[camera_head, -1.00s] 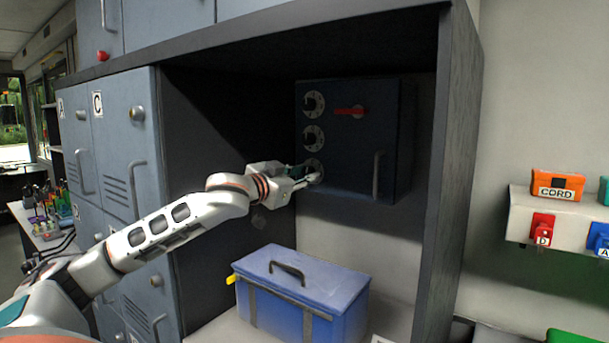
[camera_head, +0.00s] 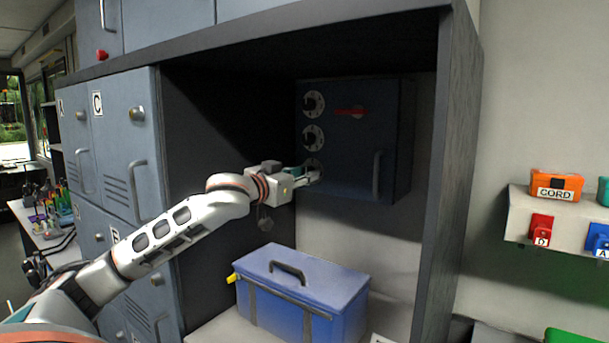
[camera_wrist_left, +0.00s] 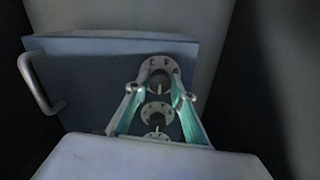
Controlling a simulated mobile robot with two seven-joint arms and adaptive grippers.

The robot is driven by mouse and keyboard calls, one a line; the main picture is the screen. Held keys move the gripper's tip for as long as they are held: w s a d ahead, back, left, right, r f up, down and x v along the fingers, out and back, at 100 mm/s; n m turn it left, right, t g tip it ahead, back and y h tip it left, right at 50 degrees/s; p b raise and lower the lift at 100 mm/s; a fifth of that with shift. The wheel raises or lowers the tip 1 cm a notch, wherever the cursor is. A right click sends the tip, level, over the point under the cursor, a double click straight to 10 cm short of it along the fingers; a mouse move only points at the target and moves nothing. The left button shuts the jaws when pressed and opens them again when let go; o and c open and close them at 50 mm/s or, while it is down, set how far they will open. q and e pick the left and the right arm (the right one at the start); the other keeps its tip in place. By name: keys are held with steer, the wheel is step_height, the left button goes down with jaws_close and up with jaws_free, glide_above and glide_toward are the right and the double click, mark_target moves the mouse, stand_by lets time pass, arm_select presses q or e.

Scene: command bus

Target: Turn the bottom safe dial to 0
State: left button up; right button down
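The dark blue safe (camera_head: 345,180) sits in the open cabinet bay, with three round dials in a column on its front. The top dial (camera_head: 314,103) and middle dial (camera_head: 313,136) are clear. The bottom dial (camera_head: 315,163) is partly hidden by my left gripper (camera_head: 315,176). In the left wrist view the bottom dial (camera_wrist_left: 160,76) lies between the spread fingertips of my left gripper (camera_wrist_left: 160,92). The fingers are open on either side of its knob, with visible gaps. Its setting is too small to read. My right gripper is out of view.
Dark cabinet walls enclose the bay, with the right side panel (camera_head: 455,150) close by. Grey lockers (camera_head: 128,170) stand at left.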

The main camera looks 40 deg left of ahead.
arm_select(q)
steer(key=o, duration=0.4)
steer(key=shift+c, duration=0.2)
steer(key=shift+s, duration=0.1)
steer(key=s+d, duration=0.1)
steer(key=s, duration=1)
steer(key=shift+s+d, duration=0.2)
steer(key=shift+s, duration=0.2)
